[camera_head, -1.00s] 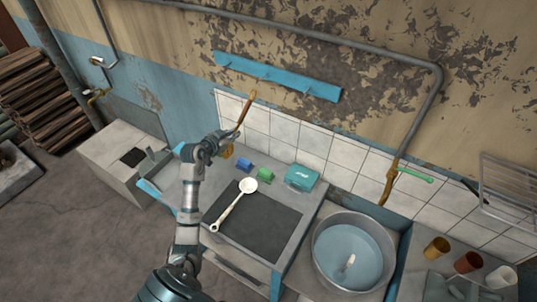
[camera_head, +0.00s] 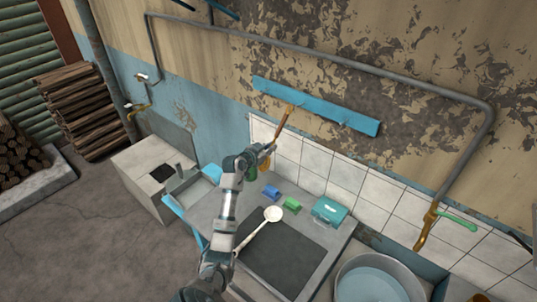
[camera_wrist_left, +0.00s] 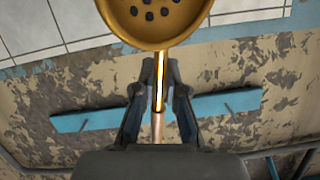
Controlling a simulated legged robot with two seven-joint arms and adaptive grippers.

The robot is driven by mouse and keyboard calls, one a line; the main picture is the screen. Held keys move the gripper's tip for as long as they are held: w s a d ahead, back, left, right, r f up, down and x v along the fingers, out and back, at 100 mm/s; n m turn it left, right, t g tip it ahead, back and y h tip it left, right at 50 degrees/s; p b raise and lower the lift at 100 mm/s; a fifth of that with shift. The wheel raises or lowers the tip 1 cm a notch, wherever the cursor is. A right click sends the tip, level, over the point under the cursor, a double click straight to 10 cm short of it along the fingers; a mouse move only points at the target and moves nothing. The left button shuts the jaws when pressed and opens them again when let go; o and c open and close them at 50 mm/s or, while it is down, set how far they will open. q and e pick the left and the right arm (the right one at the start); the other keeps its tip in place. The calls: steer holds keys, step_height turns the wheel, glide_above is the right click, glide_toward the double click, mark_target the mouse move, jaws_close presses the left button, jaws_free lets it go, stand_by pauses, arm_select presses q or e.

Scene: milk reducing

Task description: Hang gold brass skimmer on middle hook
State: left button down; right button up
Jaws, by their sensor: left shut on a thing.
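The gold brass skimmer shows in the wrist view, with its round perforated bowl (camera_wrist_left: 155,18) at the top and its handle (camera_wrist_left: 160,85) running down between the fingers. My left gripper (camera_head: 266,151) is shut on the handle near the bowl; its fingers also show in the wrist view (camera_wrist_left: 160,75). In the head view the brown handle end (camera_head: 285,118) points up and right, close to the blue hook board (camera_head: 325,110) on the wall. Its tip appears just below and left of the middle hook; contact cannot be told. My right gripper is not in view.
A metal basin (camera_head: 346,268) stands at right, under a brass tap (camera_head: 427,228).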

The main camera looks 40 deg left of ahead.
arm_select(q)
steer(key=shift+w+a+f, duration=0.15)
steer(key=shift+w+f, duration=0.05)
steer(key=shift+w, duration=0.15)
steer(key=shift+w+b, duration=0.25)
steer(key=shift+b, duration=0.25)
steer(key=shift+w, duration=0.3)
steer(key=x, duration=0.4)
steer(key=shift+w+d+r+b, duration=0.1)
steer(key=shift+d+r+b, duration=0.05)
steer(key=shift+d+b, duration=0.25)
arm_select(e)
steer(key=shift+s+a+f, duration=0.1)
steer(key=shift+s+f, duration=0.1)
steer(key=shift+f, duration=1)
